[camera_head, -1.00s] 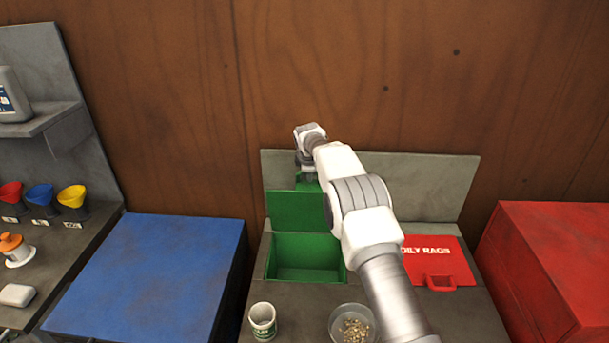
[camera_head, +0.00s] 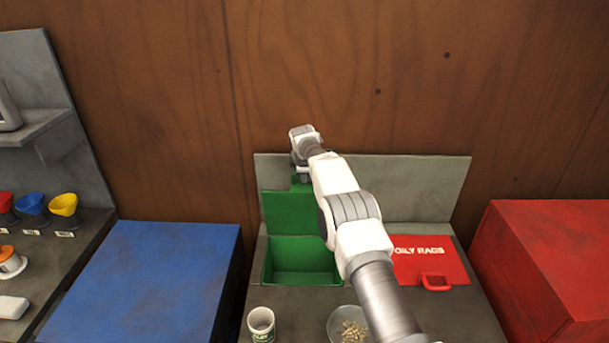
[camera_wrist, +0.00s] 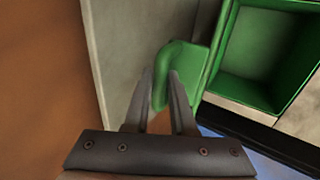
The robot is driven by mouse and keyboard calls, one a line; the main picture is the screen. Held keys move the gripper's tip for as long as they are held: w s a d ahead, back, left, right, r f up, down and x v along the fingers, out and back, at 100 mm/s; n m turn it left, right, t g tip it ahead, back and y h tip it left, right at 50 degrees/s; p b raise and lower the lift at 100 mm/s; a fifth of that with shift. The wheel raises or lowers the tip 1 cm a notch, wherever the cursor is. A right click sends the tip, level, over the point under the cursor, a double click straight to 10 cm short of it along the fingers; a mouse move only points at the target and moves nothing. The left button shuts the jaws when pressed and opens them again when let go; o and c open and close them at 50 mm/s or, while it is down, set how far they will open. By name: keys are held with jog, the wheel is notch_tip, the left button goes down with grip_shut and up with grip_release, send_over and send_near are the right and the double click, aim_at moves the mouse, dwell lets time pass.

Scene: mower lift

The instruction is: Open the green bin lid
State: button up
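The green bin lid (camera_head: 290,214) stands raised at the back of the green bin (camera_head: 303,262), whose inside is open to view. The lid leans near the grey back panel. My gripper (camera_head: 301,178) is at the lid's top edge, by its green handle. In the wrist view the two fingers (camera_wrist: 161,78) sit one on each side of the handle bar (camera_wrist: 160,95) and look closed on it. The open bin (camera_wrist: 265,45) shows at the upper right there. My arm covers part of the lid's right side in the head view.
A red lid marked OILY RAGS (camera_head: 430,262) lies shut to the right. A white cup (camera_head: 261,322) and a bowl of small pieces (camera_head: 350,326) stand in front. A blue cabinet (camera_head: 150,280) is left, a red one (camera_head: 545,265) right. The grey back panel (camera_head: 420,185) stands close behind.

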jog(key=o, duration=0.3)
jog(key=shift+o, duration=0.2)
jog(key=shift+r, duration=0.1)
jog(key=b+v, duration=0.4)
jog(key=v, duration=1.3)
jog(key=shift+s, duration=0.2)
